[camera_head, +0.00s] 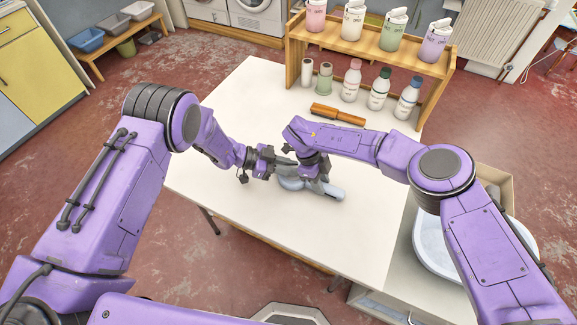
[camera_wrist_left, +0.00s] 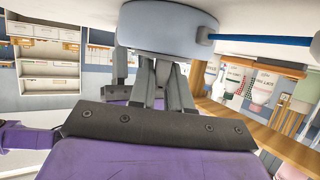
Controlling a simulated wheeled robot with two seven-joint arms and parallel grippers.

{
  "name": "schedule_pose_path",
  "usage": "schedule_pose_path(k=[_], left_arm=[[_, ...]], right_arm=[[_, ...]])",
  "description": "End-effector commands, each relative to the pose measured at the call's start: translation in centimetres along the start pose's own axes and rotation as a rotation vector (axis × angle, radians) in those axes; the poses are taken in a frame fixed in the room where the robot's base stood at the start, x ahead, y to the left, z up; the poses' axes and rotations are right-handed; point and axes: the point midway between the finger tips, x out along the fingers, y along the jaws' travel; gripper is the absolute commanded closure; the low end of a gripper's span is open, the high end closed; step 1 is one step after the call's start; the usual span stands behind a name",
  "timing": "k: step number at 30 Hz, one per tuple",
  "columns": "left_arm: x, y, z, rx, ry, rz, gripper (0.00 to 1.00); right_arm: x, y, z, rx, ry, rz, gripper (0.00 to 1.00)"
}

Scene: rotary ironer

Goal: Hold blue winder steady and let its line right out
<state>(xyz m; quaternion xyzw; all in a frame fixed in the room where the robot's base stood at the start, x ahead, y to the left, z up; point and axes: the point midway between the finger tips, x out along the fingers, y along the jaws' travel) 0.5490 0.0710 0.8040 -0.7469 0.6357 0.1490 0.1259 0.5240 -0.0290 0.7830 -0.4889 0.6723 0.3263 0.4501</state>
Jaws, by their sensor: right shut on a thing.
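The blue winder (camera_head: 292,184), a pale grey-blue tool with a round body and a handle end, lies low over the white table in the head view. My right gripper (camera_head: 312,178) comes down on it from above and is shut on it. My left gripper (camera_head: 279,167) is at its left side, close against it. In the left wrist view the winder's round drum (camera_wrist_left: 165,27) is right at my left fingertips (camera_wrist_left: 162,62). Whether they are closed on anything is unclear.
A brown wooden-looking roller (camera_head: 337,116) lies farther back on the white table (camera_head: 240,100). Several bottles (camera_head: 351,80) stand behind it, beneath a wooden shelf (camera_head: 375,45) of pouches. A white basin (camera_head: 432,250) is at the right. The table's left and front areas are clear.

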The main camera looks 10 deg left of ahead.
Motion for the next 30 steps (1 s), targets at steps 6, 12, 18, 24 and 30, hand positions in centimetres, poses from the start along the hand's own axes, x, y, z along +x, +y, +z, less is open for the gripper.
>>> schedule_pose_path(k=[6,12,18,24,30], left_arm=[[-0.02,-0.02,-0.05,-0.004,0.001,-0.012,1.00],[0.02,0.12,-0.09,-0.031,0.004,-0.076,1.00],[0.07,0.37,-0.14,-0.087,0.004,-0.208,1.00],[0.16,0.66,-0.18,-0.159,0.003,-0.380,1.00],[0.34,0.94,-0.24,-0.231,0.003,-0.553,1.00]], right_arm=[[-0.01,-0.01,-0.01,0.000,0.000,0.000,1.00],[0.00,0.00,-0.01,0.000,0.000,0.000,1.00],[0.01,0.01,-0.01,0.000,0.000,0.000,1.00],[0.02,0.01,0.00,0.000,0.000,0.000,1.00],[0.02,0.02,0.00,0.000,0.000,0.000,1.00]])
